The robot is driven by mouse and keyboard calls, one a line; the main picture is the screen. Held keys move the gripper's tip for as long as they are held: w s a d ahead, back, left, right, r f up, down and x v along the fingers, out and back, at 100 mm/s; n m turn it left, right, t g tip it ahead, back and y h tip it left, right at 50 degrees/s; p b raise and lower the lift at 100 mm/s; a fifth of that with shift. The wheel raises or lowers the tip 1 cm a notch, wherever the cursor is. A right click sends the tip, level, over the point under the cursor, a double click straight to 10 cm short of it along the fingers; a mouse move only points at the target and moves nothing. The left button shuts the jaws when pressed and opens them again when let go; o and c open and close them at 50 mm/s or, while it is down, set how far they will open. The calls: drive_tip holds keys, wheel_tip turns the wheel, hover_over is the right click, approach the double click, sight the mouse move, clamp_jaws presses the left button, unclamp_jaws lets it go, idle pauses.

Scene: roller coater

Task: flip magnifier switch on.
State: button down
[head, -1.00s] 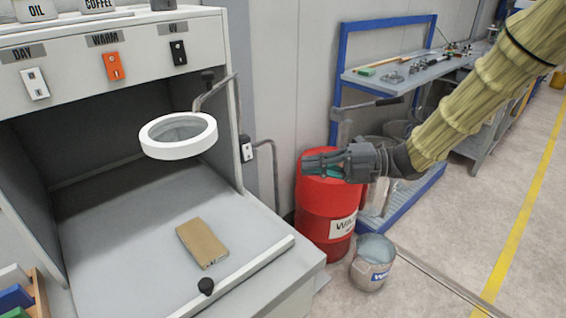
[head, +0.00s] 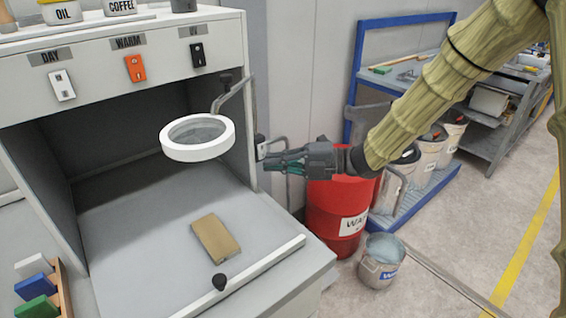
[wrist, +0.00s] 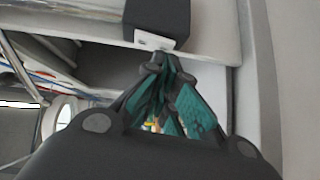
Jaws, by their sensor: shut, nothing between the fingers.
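The magnifier is a white ring lens (head: 197,138) on a bent grey arm at the booth's right side. A small switch box (head: 261,143) sits on the outer right side of the booth, partly hidden by my gripper (head: 268,161). My gripper is shut and empty, pointing left at the box. In the wrist view the dark box with a white face (wrist: 155,42) is just beyond my closed fingertips (wrist: 160,60). I cannot tell whether they touch it. The switch position is too small to read.
The booth (head: 150,215) has switches labelled DAY (head: 62,85), WARM (head: 135,68) and UV (head: 198,54). A tan block (head: 215,238) lies on its floor. A red drum (head: 338,215) and a bucket (head: 381,262) stand below my gripper. A blue-framed bench is behind.

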drive_tip(key=shift+w+a+f+b, duration=0.1)
drive_tip(key=shift+b, duration=0.2)
drive_tip(key=s+d+f+b, duration=0.1)
drive_tip(key=s+d+b, duration=0.2)
drive_tip(key=d, duration=0.9)
drive_tip(key=shift+s+f, duration=0.25)
drive_tip(key=shift+s, duration=0.4)
